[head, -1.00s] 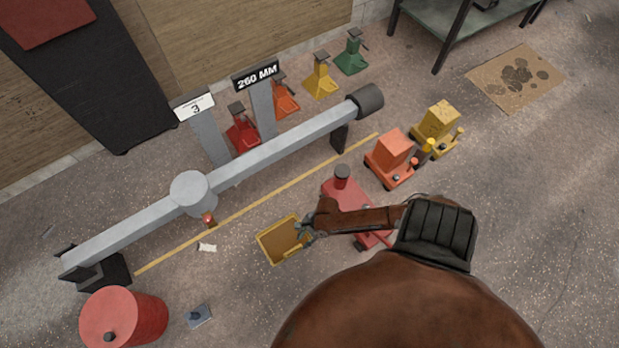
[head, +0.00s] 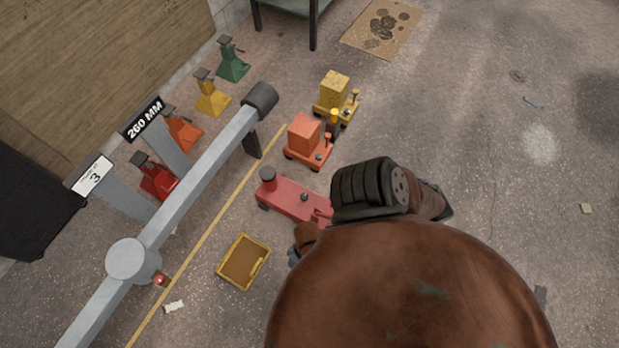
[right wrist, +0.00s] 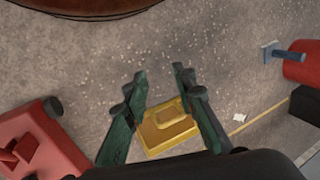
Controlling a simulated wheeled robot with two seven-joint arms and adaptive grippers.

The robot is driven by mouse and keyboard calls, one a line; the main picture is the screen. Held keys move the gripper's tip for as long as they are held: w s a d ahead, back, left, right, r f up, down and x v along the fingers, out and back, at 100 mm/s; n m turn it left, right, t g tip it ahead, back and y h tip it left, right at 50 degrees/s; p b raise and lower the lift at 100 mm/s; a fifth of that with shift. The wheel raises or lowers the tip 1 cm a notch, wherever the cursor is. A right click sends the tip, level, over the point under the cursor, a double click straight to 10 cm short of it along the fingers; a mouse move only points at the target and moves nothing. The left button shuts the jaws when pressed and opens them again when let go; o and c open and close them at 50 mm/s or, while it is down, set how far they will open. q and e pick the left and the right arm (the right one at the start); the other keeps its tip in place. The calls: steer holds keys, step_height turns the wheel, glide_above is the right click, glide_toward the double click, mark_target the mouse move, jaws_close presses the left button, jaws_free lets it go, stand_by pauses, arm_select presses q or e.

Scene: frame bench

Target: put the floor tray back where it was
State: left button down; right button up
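The floor tray (head: 236,274) is a shallow yellow tray with a brown inside and a raised handle on its right side. It lies flat on the concrete floor, right of the yellow floor line. My right gripper (head: 295,254) shows only in part at the edge of my brown body, just right of the tray and apart from it. In the right wrist view my right gripper (right wrist: 159,80) has its two green fingers spread with nothing between the tips. The tray (right wrist: 153,148) lies behind the fingers there, partly covered by one. My left gripper is not in view.
A red trolley jack (head: 290,199) stands above the tray, with orange (head: 305,140) and yellow (head: 335,92) machines beyond. A grey beam (head: 190,185) runs left of the yellow line (head: 205,235). A white scrap (head: 174,306) lies near the line. The floor at right is mostly clear.

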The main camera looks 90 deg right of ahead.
steer(key=s+d+r+n+h, duration=0.1)
steer(key=s+d+r+n, duration=0.2)
steer(key=r+n, duration=0.4)
steer(key=shift+s+d+r+h, duration=0.15)
steer(key=shift+s+r+h, duration=0.15)
steer(key=shift+s+r, duration=0.6)
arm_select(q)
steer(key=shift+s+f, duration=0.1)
